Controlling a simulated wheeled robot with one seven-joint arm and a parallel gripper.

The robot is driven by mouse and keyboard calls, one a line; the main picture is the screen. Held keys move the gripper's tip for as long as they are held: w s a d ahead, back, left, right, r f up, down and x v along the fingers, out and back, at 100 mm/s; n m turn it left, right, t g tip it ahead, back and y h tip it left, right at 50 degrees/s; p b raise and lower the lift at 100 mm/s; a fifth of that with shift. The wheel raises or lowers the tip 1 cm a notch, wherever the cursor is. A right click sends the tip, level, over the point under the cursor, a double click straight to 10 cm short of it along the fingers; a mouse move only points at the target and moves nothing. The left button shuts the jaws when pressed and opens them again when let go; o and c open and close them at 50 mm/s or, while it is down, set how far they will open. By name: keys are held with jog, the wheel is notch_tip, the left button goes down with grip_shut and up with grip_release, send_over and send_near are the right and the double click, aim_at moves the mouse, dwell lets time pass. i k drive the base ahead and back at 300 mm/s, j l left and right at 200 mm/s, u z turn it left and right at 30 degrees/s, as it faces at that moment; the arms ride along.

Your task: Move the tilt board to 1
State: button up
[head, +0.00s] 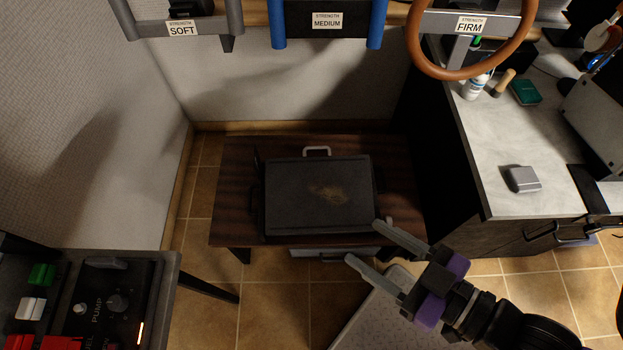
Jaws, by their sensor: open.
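The dark flat board (290,200) lies on a low brown wooden table (230,195) in the middle of the head view; it looks like the tilt board. It has a worn light-brown patch near its middle. A pale handle (317,151) stands at its far edge. Number markings are not readable. My gripper (362,241) is open and empty, with its two grey fingers pointing up and left. In the picture, its upper fingertip is at the board's near right corner. I cannot tell whether it touches.
A panel (100,300) marked PUMP, with coloured switches, is at the lower left. A counter (500,140) with a grey box (523,179) and bottles is at right. Handles labelled SOFT (181,28), MEDIUM (327,20) and FIRM (469,25) hang above. Tiled floor lies left of the table.

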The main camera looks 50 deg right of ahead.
aim_at(329, 193)
jog(key=i+j+z, duration=0.45)
jog(key=j, duration=0.2)
jog(key=j+z, duration=0.2)
jog(key=j, duration=0.15)
jog(key=i+j+z, duration=0.2)
jog(key=j, duration=0.2)
jog(key=j+z, duration=0.25)
jog(key=j, duration=0.15)
